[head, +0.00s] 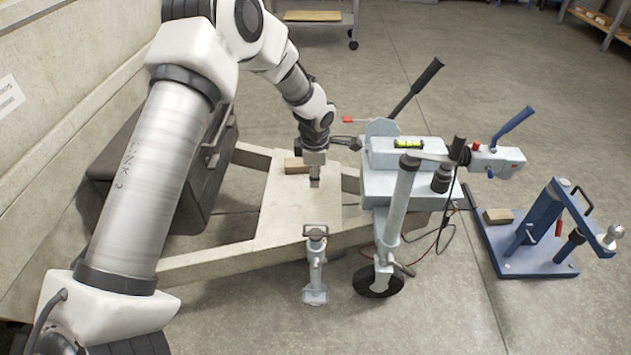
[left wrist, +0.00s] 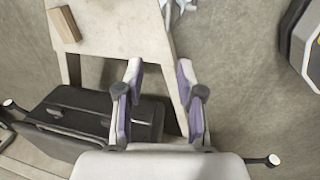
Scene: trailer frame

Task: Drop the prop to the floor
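The prop (head: 315,262) is a short grey metal leg with a handle at its top and a flat foot plate at its bottom. It stands upright at the near edge of the pale trailer frame (head: 272,225). I cannot tell whether its foot touches the floor. My left gripper (head: 315,183) points down over the frame, behind the prop and apart from it. In the left wrist view its two fingers (left wrist: 158,68) are spread with nothing between them. A grey part at the top edge of that view is cut off, so I cannot tell what it is. My right gripper is not in view.
A wooden block (head: 296,165) lies on the frame beside my left gripper. Right of the prop are the coupling unit with its lever (head: 415,90) and the jockey wheel (head: 378,281). A blue stand (head: 540,235) is further right. A dark case (head: 160,165) sits left.

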